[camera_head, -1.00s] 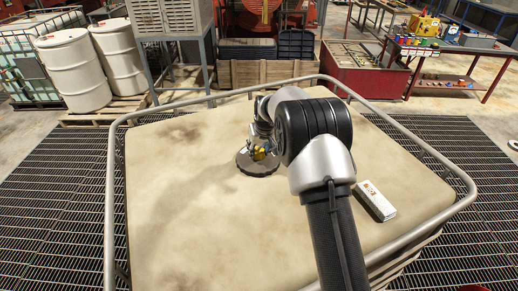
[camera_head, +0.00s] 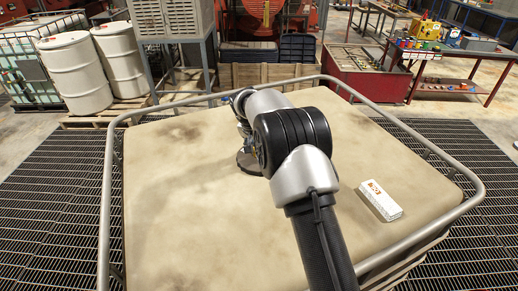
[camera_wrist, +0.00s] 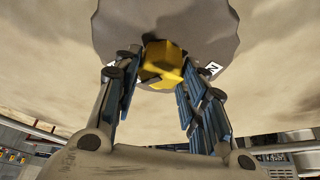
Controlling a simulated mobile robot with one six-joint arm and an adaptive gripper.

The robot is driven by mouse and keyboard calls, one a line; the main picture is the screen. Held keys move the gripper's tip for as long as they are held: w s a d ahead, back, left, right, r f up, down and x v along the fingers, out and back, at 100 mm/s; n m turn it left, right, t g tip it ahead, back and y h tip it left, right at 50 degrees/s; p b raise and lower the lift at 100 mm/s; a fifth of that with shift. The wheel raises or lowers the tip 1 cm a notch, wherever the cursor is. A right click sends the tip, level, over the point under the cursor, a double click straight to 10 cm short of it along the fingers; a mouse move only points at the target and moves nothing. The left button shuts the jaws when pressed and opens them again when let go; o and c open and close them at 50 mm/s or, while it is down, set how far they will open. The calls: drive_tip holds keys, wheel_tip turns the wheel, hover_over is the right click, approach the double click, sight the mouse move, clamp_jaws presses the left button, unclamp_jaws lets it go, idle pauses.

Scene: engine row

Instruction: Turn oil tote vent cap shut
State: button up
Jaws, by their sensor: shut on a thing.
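The oil tote's vent cap shows in the wrist view as a yellow block-like grip (camera_wrist: 163,60) at the middle of a dark grey round lid with a scalloped edge (camera_wrist: 205,25). My gripper (camera_wrist: 158,72) has its blue-padded fingers on either side of the yellow part and is shut on it. White marks, one with a dark letter, show on the lid beside the fingers. In the head view the lid (camera_head: 245,163) lies on the beige tote top (camera_head: 180,200), and my arm hides the yellow part and most of my gripper.
A metal tube rail (camera_head: 107,200) runs around the tote top. A small white box with orange marks (camera_head: 380,203) lies on the right of the top. White drums (camera_head: 75,70), a red bin (camera_head: 360,75) and a workbench stand beyond.

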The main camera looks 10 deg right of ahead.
idle(0.5)
drive_tip(key=o, duration=1.1)
drive_tip(key=shift+c, duration=0.2)
drive_tip(key=v, duration=1.2)
drive_tip(key=shift+r, duration=0.1)
